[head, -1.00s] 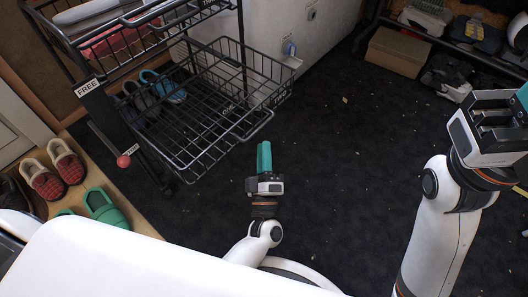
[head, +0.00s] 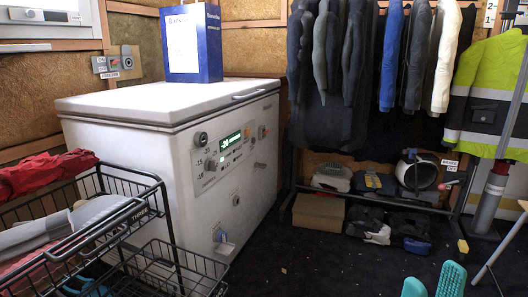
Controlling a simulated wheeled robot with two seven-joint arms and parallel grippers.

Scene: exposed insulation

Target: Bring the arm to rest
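My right gripper (head: 432,284) shows at the bottom right of the head view. Only its two teal ridged fingers are visible, pointing up, with dark floor showing between them. They are apart and nothing is seen between them. The rest of the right arm is below the frame. My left gripper and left arm are not in view.
A white chest freezer (head: 150,112) with a blue bag (head: 192,45) on top stands at the left. A black wire cart (head: 152,205) is before it. A clothes rack with a lower shelf, a cardboard box (head: 318,211) and a hi-vis jacket (head: 490,95) are behind. Dark floor (head: 310,265) lies open between.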

